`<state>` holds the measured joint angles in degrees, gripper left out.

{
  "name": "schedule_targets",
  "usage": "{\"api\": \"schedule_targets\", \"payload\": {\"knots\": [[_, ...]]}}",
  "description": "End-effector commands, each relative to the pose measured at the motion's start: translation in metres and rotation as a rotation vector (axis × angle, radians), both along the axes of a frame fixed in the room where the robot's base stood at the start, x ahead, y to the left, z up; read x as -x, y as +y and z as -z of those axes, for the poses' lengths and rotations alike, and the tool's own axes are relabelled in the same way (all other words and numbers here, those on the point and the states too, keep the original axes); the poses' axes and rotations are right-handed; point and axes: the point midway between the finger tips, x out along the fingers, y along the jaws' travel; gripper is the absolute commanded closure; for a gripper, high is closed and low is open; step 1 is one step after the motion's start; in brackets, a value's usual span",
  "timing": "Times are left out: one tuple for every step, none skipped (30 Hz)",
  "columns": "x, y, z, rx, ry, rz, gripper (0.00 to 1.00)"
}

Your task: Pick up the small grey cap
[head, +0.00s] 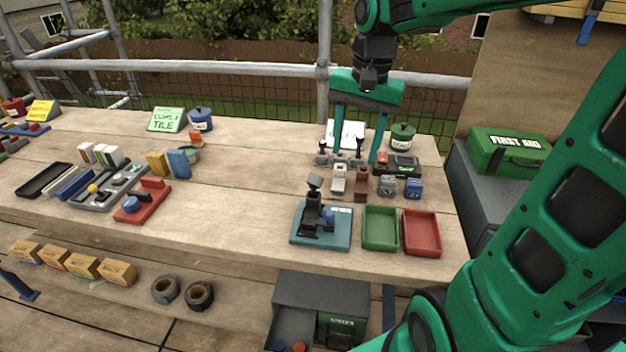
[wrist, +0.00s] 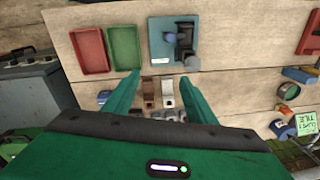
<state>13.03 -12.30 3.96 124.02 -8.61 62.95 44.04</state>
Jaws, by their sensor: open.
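My gripper (head: 357,148) is open and empty above the back right of the bench, fingers pointing down. In the wrist view, my gripper (wrist: 160,80) has a brown piece (wrist: 149,94) and a pale grey piece (wrist: 167,94) showing between its fingers, apart from them. In the head view, these are the pale grey piece (head: 338,180) and brown piece (head: 361,188). A small grey block (head: 388,186) stands right of them, beside a blue block (head: 413,188). I cannot tell which small grey item is the cap. My left finger hides part of this row in the wrist view.
A black press on a teal base (head: 321,240), a green tray (head: 380,230) and a red tray (head: 421,233) line the front edge. A black device (head: 403,166) and a green tin (head: 402,136) stand behind. Bare wood lies left of the press.

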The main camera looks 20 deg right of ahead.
Motion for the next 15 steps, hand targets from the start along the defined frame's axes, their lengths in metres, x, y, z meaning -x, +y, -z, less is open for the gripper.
{"api": "schedule_targets", "payload": {"knots": [[-0.017,0.013,-0.005,-0.013,-0.003,0.012,0.49],[-0.023,0.02,-0.007,-0.021,-0.004,0.022,0.49],[-0.031,0.027,-0.01,-0.029,-0.005,0.033,0.49],[-0.036,0.032,-0.012,-0.035,-0.006,0.04,0.49],[-0.04,0.036,-0.013,-0.04,-0.008,0.046,0.49],[-0.043,0.04,-0.014,-0.045,-0.007,0.052,0.49],[-0.045,0.043,-0.014,-0.048,-0.007,0.055,0.49],[-0.047,0.044,-0.013,-0.049,-0.007,0.057,0.49],[-0.048,0.046,-0.01,-0.051,-0.007,0.059,0.49],[-0.048,0.046,-0.007,-0.052,-0.006,0.06,0.49],[-0.048,0.046,-0.002,-0.052,-0.005,0.061,0.49],[-0.049,0.047,0.003,-0.051,-0.006,0.061,0.49],[-0.049,0.047,0.008,-0.051,-0.006,0.061,0.49],[-0.049,0.048,0.013,-0.051,-0.004,0.061,0.49],[-0.05,0.048,0.019,-0.051,-0.006,0.061,0.49]]}}
